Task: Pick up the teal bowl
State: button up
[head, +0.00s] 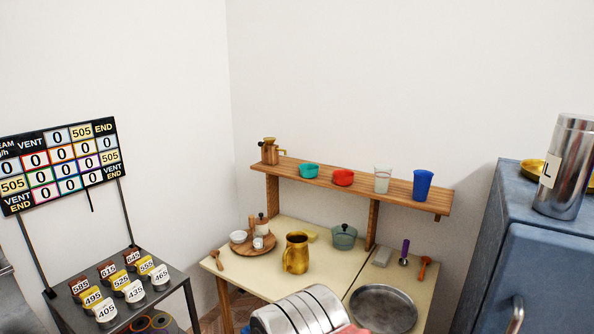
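The teal bowl (309,171) sits upright on the wooden shelf (397,186) above the table. It stands between a brown jug-like pot (270,151) on its left and a red bowl (343,177) close on its right. It looks empty from here, though its inside shows only a little. My gripper is not recognisable in the head view, so its place relative to the bowl does not show.
A clear cup (382,179) and a blue cup (423,185) stand farther right on the shelf. Below, the table (330,272) holds a brass mug (296,253), a lidded green pot (344,236) and a metal pan (384,308). A blue cabinet (554,270) is at right.

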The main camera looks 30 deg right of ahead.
aim_at(309, 171)
jog(key=u, duration=0.05)
jog(key=i, duration=1.35)
jog(key=u, duration=0.05)
